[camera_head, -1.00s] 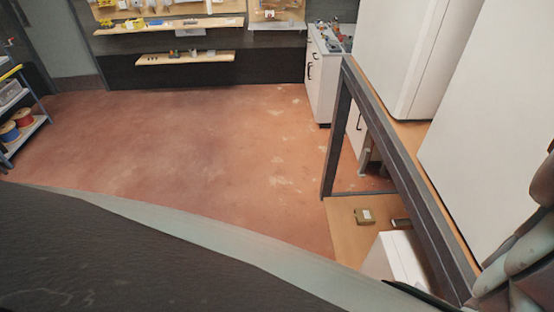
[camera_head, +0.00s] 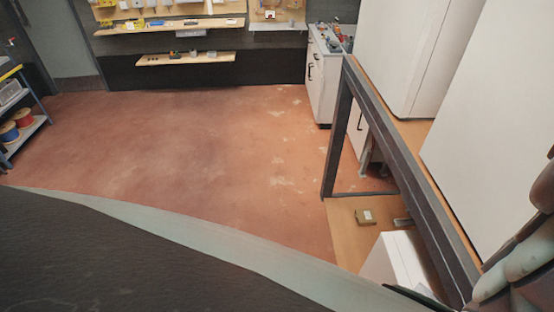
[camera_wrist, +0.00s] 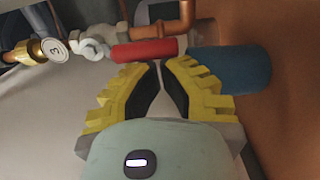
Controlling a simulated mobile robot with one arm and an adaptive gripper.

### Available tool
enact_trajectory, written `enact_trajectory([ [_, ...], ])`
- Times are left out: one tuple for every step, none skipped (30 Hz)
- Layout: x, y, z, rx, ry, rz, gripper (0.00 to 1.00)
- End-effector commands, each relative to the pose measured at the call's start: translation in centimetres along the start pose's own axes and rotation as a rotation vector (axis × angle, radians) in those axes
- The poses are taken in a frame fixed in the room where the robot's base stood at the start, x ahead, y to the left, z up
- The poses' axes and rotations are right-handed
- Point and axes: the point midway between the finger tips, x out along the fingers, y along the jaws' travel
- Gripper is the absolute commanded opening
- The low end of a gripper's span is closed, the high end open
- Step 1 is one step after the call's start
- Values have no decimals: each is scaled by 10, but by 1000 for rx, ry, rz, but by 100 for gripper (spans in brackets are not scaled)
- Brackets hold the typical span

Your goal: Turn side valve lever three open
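In the wrist view, a red valve lever (camera_wrist: 145,50) lies roughly horizontal beside a round tag marked 3 (camera_wrist: 55,50). The silver valve fitting (camera_wrist: 90,48) is at the lever's left end. My gripper (camera_wrist: 159,65), with yellow fingers and black pads, has its tips drawn close together, with nothing visible between them. The tips are just below the right part of the lever in the picture; I cannot tell whether they touch it. The gripper is not visible in the head view.
A blue cylindrical part (camera_wrist: 232,68) is close to the right fingertip. A copper pipe (camera_wrist: 172,28) runs above the lever. In the head view, a dark-framed bench (camera_head: 405,170) carries white units (camera_head: 480,120) on the right; the red floor (camera_head: 190,150) is clear.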

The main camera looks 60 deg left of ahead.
Motion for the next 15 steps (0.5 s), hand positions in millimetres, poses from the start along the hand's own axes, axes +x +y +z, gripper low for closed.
enact_trajectory([
  [-1,1,2,19,-7,-6,0],
  [-2,2,0,36,-7,-7,0],
  [-2,4,-3,61,-7,-9,0],
  [-2,5,-6,83,-7,-10,0],
  [-3,7,-9,106,-7,-11,0],
  [-4,10,-14,133,-7,-12,0],
  [-7,7,-15,139,-7,-13,0],
  [-10,5,-14,134,-6,-13,0],
  [-15,4,-14,130,-4,-13,0],
  [-18,5,-14,131,-3,-13,0],
  [-21,5,-14,131,-3,-13,0],
  [-26,4,-14,132,-4,-15,0],
  [-29,3,-14,133,-4,-16,0],
  [-32,4,-14,133,-4,-14,0],
  [-35,4,-14,133,-4,-13,0],
])
